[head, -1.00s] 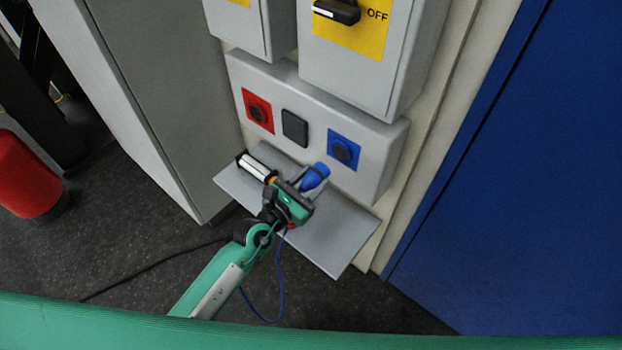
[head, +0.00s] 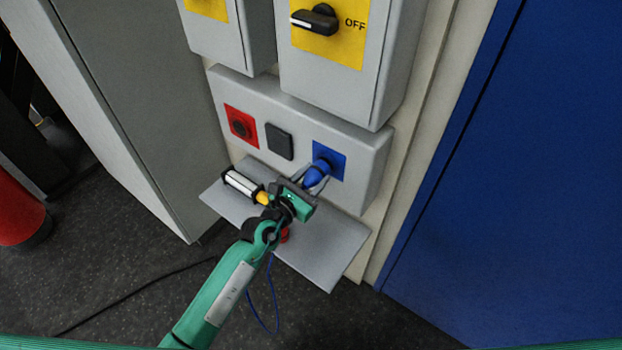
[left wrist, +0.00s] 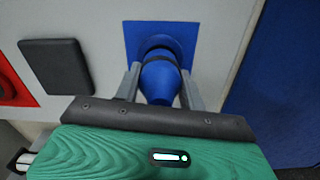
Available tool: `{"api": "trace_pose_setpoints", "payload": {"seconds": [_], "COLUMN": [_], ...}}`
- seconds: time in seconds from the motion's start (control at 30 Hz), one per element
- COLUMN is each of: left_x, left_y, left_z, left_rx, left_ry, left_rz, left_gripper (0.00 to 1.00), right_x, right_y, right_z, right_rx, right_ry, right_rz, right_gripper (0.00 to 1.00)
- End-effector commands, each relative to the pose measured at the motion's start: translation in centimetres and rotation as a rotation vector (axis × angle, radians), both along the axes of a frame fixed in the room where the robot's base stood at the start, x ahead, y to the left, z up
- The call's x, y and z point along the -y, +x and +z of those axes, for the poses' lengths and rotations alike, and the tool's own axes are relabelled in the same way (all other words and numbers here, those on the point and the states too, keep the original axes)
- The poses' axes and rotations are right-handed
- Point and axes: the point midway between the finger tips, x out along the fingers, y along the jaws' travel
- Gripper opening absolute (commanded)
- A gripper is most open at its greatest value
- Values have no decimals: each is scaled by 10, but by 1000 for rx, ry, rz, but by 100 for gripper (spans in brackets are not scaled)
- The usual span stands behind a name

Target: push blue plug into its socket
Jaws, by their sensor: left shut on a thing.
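The blue plug (head: 315,176) is held in my left gripper (head: 313,178), which is shut on it. In the left wrist view the blue plug (left wrist: 160,78) sits between the two grey fingers of my left gripper (left wrist: 158,85). Its front end is at the round blue socket (left wrist: 160,42) on the blue square plate. The plate of the blue socket (head: 334,155) also shows in the head view, partly covered by the plug. The plug's front meets or overlaps the socket in both views; I cannot tell how deep it sits. My right gripper is not in view.
Left of the blue plate are a black square cover (head: 279,141) and a red plate with a socket (head: 241,126). A grey shelf (head: 325,245) lies below, with a white and black cylinder (head: 243,184) by my gripper. A blue cable (head: 268,308) hangs down.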

Motion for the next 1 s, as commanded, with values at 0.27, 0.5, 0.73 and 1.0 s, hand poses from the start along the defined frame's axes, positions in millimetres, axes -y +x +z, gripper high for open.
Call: {"api": "trace_pose_setpoints", "payload": {"seconds": [0.27, 0.5, 0.73, 1.0], "left_x": [0, 0, 0, 0], "left_y": [0, 0, 0, 0], "left_z": [1, 1, 2, 2], "left_rx": [1, 1, 0, 1], "left_ry": [-1, -1, -1, -1], "left_rz": [0, 0, 0, 0], "left_gripper": [8, 8, 8, 8], "right_x": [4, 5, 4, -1], "right_y": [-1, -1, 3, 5], "right_z": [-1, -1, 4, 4], "right_rx": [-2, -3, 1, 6], "right_ry": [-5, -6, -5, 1], "right_rz": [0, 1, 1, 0], "right_gripper": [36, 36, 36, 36]}}
